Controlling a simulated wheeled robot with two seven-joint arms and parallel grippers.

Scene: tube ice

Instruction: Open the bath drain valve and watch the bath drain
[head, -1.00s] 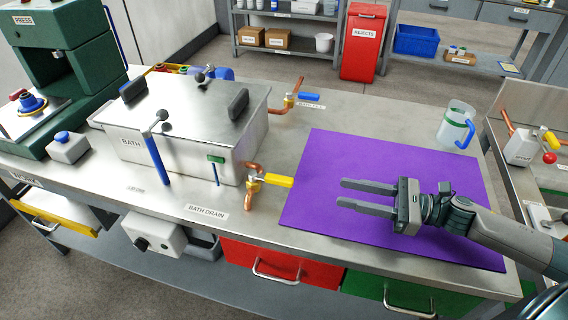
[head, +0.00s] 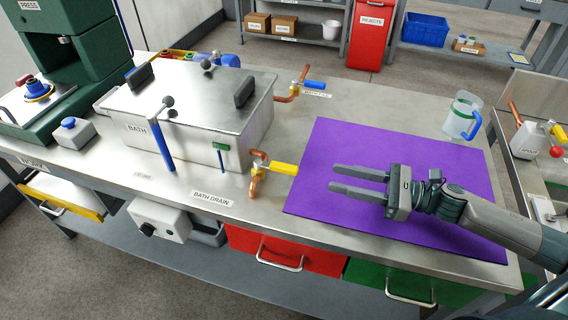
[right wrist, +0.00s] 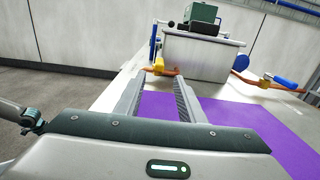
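The bath (head: 190,120) is a lidded metal box on the bench at left centre. The drain valve, with its yellow handle (head: 284,168) on copper pipe, sits at its front right corner, beside the BATH DRAIN label (head: 212,198). My right gripper (head: 346,180) is open and empty above the purple mat, just right of the yellow handle, its fingers pointing left towards it. In the right wrist view the yellow handle (right wrist: 159,65) shows beyond and between the open fingers, apart from them. The water inside the bath is hidden by the lid. My left gripper is not in view.
The purple mat (head: 450,165) is otherwise clear. A glass jug (head: 460,116) with a blue handle stands at the mat's back right.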

